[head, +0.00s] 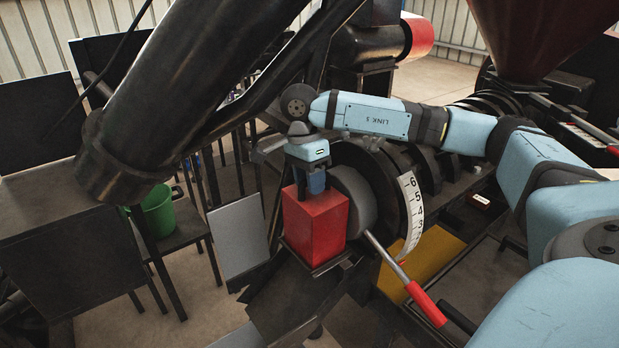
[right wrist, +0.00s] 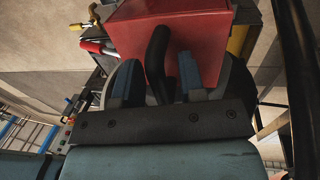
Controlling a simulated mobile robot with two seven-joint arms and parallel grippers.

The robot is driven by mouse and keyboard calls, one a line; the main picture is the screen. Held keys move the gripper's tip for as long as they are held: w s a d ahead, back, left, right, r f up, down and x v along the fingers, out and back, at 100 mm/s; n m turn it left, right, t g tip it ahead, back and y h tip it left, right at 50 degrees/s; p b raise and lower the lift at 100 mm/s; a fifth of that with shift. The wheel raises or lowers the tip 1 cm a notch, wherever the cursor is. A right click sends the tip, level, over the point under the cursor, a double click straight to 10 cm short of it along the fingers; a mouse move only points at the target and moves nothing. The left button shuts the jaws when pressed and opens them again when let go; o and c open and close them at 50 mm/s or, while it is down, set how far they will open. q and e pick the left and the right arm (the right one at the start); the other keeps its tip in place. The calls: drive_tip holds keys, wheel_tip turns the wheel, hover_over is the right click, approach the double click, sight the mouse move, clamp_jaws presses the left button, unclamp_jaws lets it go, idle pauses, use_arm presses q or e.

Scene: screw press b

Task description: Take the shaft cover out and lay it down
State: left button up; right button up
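The shaft cover looks to be the red box (head: 315,228) on the press, in front of a round grey part (head: 353,200). Its red face (right wrist: 200,30) and a curved black handle (right wrist: 157,62) fill the upper middle of the right wrist view. My right gripper (head: 312,182) is at the top of the red box, pointing down. In the right wrist view its two blue-grey fingers (right wrist: 158,80) stand apart, one on each side of the handle, with gaps visible. The handle is hidden in the head view. My left gripper is not in view.
A lever with a red grip (head: 425,305) sticks out just right of the box. A numbered scale (head: 411,212) curves behind it. A large dark cylinder (head: 150,130) hangs at upper left. A green bucket (head: 157,212) stands on the left. A yellow plate (head: 425,262) lies at right.

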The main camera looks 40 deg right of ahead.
clamp_jaws()
drive_tip(key=shift+r, duration=0.25)
drive_tip(key=shift+r+p, duration=0.45)
drive_tip(key=shift+r, duration=0.85)
